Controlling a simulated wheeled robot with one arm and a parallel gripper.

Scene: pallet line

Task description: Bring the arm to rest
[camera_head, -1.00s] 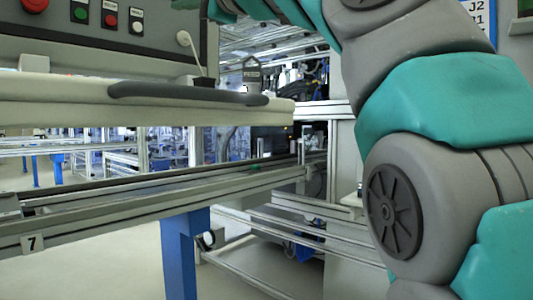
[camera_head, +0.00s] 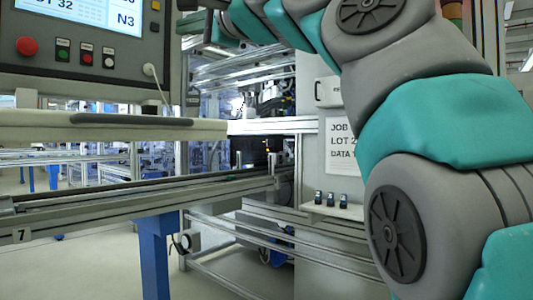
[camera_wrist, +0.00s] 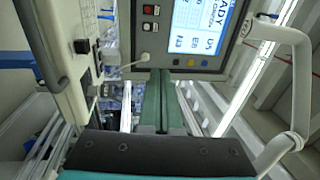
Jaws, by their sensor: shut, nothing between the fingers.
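My gripper (camera_wrist: 161,78) shows in the wrist view as two green fingers side by side, closed together with nothing between them. The fingers point toward the control panel (camera_wrist: 200,35) with its lit screen. In the head view my arm (camera_head: 430,115) fills the right side, bent, and reaches up and left along the top edge. I cannot make out the gripper's fingers in that view.
The control panel (camera_head: 75,70) hangs at upper left, over a pale shelf (camera_head: 60,128). Below runs a conveyor rail (camera_head: 110,206) on a blue leg (camera_head: 155,258). A grey cabinet (camera_head: 309,165) stands behind my arm. Bare floor (camera_head: 75,270) shows at lower left.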

